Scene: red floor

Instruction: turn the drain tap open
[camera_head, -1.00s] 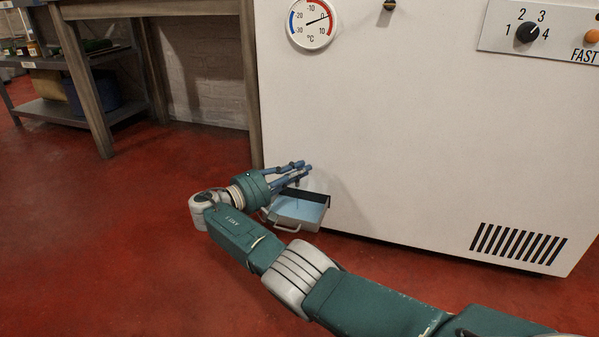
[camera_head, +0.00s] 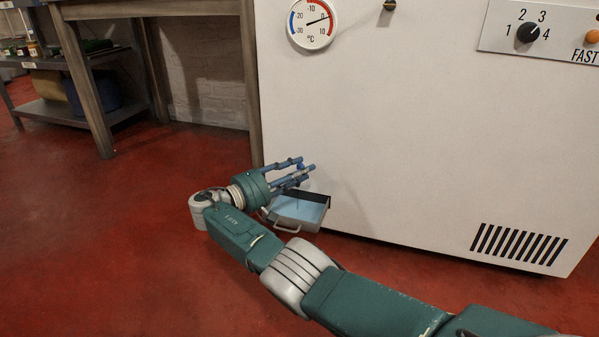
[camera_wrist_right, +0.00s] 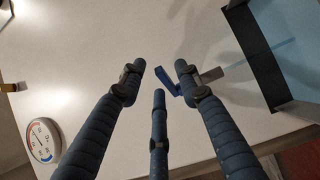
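The drain tap shows in the right wrist view as a small blue lever (camera_wrist_right: 167,79) with a short grey pipe (camera_wrist_right: 211,75) on the white cabinet front. In the head view the tap is too small and too close to the fingers to make out clearly. My right gripper (camera_head: 307,164) is low at the cabinet's left side. In the wrist view its three blue fingers (camera_wrist_right: 160,74) are spread and empty. The lever lies near the right fingertip, partly between the fingers; I cannot tell whether they touch. My left gripper is not in view.
A drip tray (camera_head: 299,208) with light blue inside sits below the gripper against the white cabinet (camera_head: 420,130). A dial thermometer (camera_head: 312,24) and a black knob (camera_head: 527,33) are higher up. A wooden table (camera_head: 88,85) stands at left. The red floor there is clear.

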